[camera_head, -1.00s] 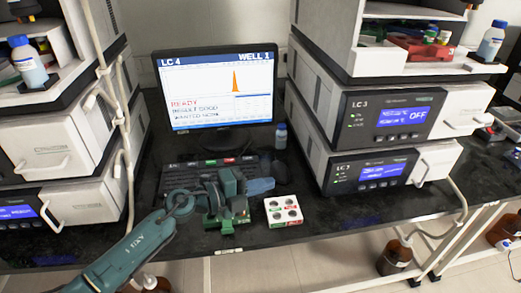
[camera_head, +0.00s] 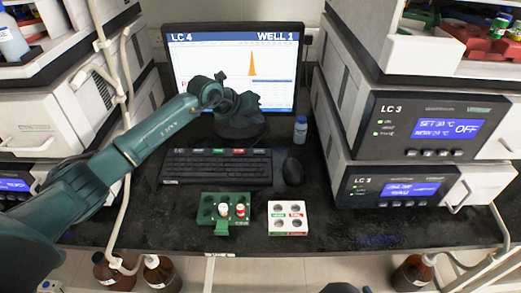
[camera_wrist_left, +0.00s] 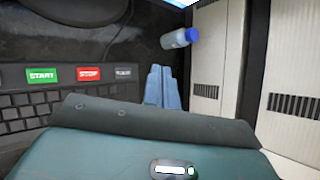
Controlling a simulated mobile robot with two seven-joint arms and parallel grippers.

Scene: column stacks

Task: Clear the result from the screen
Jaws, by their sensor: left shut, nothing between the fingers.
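The screen (camera_head: 283,67) shows "LC 4", "WELL 1" and one orange peak. My left arm covers its lower left part. The keyboard (camera_head: 186,168) lies in front of it. Its top row has a green START key (camera_wrist_left: 43,75), a red STOP key (camera_wrist_left: 88,73) and a grey key (camera_wrist_left: 127,72) with an unreadable label. My left gripper (camera_wrist_left: 163,70) is shut and empty, its blue fingers right of the grey key in the left wrist view. In the head view its hand is before the screen's lower edge, fingers hidden. Contact cannot be told.
A green rack (camera_head: 208,205) with vials and a white block (camera_head: 287,223) sit in front. Instrument stacks (camera_head: 365,140) flank the bench.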

